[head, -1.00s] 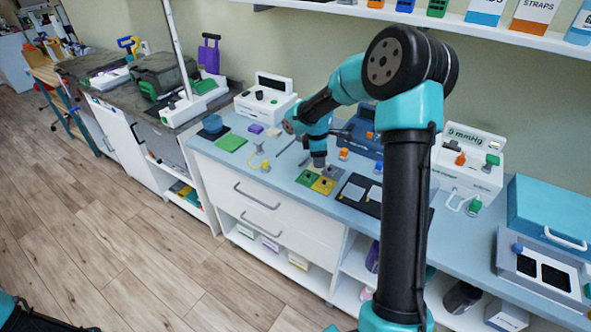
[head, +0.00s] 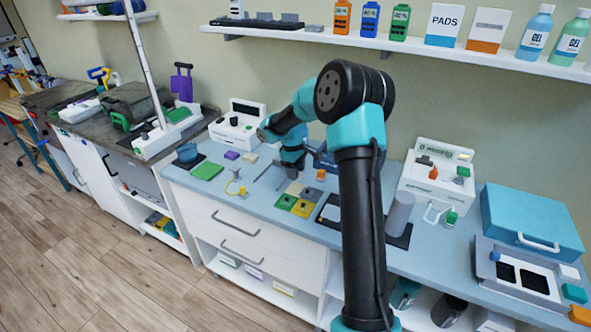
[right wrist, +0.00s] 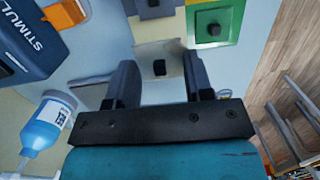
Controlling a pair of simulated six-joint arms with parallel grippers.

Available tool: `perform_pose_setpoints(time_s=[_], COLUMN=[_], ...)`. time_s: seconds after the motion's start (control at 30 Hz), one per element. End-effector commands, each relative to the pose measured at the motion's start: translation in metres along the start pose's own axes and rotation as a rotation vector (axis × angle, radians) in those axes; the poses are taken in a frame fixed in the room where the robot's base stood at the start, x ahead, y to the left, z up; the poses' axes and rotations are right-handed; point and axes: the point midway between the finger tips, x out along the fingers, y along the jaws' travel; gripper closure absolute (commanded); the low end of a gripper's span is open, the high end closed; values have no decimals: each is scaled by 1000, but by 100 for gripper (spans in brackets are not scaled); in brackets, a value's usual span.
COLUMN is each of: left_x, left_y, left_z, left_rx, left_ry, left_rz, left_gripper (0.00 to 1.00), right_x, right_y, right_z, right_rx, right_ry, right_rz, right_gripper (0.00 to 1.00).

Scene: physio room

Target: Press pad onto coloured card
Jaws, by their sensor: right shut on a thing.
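The coloured card (head: 287,203) lies on the blue-grey worktop, with green, yellow and grey squares; dark studs show on some. In the right wrist view its green square (right wrist: 232,22) and a grey square are at the top. My right gripper (head: 291,167) is just behind the card in the head view. In the right wrist view it is shut on a pale beige pad (right wrist: 150,52) with a black stud, between its two fingers. The pad is beside the card's squares in that view. In the head view the gripper's tip and the pad are hard to make out. My left gripper is out of view.
A green mat (head: 207,171) and a blue bowl (head: 187,152) are to the left on the worktop. A grey cylinder (head: 400,212) and a white gauge device (head: 437,180) stand right of my arm. A blue bottle (right wrist: 45,125) is close by in the right wrist view.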

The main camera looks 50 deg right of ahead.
Motion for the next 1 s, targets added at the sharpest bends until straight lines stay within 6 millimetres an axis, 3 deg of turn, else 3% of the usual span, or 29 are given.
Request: perform_pose_setpoints(time_s=[0.6, 1.0], left_x=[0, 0], left_y=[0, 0], left_z=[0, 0], left_rx=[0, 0], left_ry=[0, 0], left_rz=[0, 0], left_gripper=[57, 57], right_x=[44, 53], right_y=[0, 0], right_z=[-5, -6], right_rx=[-2, -1], right_ry=[-2, 0], right_rz=[0, 2], right_gripper=[71, 71])
